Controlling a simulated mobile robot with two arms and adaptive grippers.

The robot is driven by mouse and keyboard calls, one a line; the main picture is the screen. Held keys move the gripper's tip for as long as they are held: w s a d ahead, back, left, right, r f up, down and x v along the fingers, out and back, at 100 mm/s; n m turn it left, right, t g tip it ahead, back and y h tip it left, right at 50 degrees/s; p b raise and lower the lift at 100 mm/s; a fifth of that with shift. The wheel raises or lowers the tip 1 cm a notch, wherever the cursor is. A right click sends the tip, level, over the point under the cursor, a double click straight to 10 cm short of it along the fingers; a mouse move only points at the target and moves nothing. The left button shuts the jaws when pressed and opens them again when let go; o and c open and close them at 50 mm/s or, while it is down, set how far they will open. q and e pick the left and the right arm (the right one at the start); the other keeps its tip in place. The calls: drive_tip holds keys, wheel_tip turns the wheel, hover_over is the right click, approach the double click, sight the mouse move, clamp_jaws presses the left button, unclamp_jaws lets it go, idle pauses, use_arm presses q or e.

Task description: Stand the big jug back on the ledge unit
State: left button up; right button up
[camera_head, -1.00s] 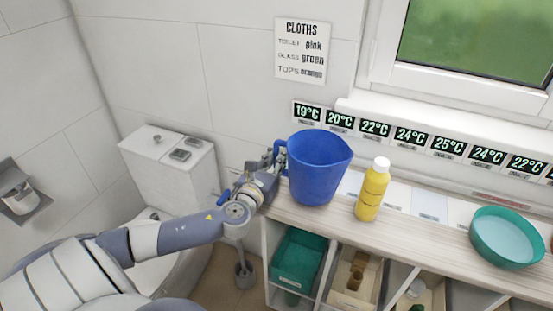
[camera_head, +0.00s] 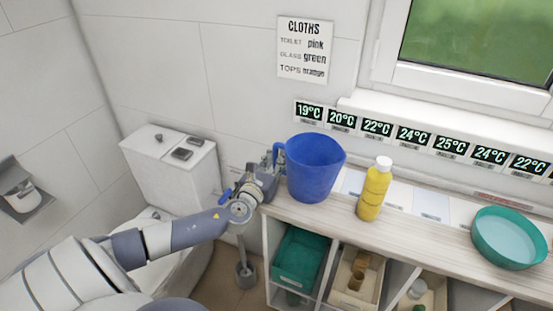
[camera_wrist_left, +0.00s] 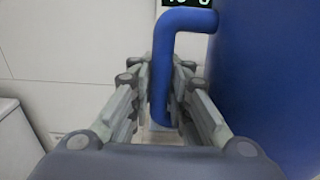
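The big blue jug (camera_head: 315,168) is upright at the left end of the ledge unit (camera_head: 338,214). I cannot tell whether its base touches the top or hangs just above it. My left gripper (camera_head: 275,165) is at the jug's left side, on its handle. In the left wrist view the handle's upright bar (camera_wrist_left: 160,88) runs between the two fingers (camera_wrist_left: 164,100), which close in on both sides of it. The jug's body (camera_wrist_left: 270,75) fills the right of that view. My right gripper is in neither view.
A yellow bottle with a white cap (camera_head: 374,192) stands just right of the jug. A teal basin (camera_head: 509,262) is farther right. Bins, one teal (camera_head: 298,258), sit in compartments below. Temperature displays (camera_head: 412,135) line the wall behind. A toilet (camera_head: 165,160) is left.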

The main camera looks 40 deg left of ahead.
use_arm(q)
drive_tip(key=shift+o, duration=1)
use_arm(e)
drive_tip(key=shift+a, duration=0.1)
use_arm(q)
drive_tip(key=shift+r, duration=0.1)
drive_tip(key=shift+s, duration=0.2)
drive_tip(key=b+v, duration=0.1)
drive_tip(key=v, duration=0.9)
drive_tip(key=shift+s+d, duration=0.25)
drive_tip(key=shift+s, duration=0.5)
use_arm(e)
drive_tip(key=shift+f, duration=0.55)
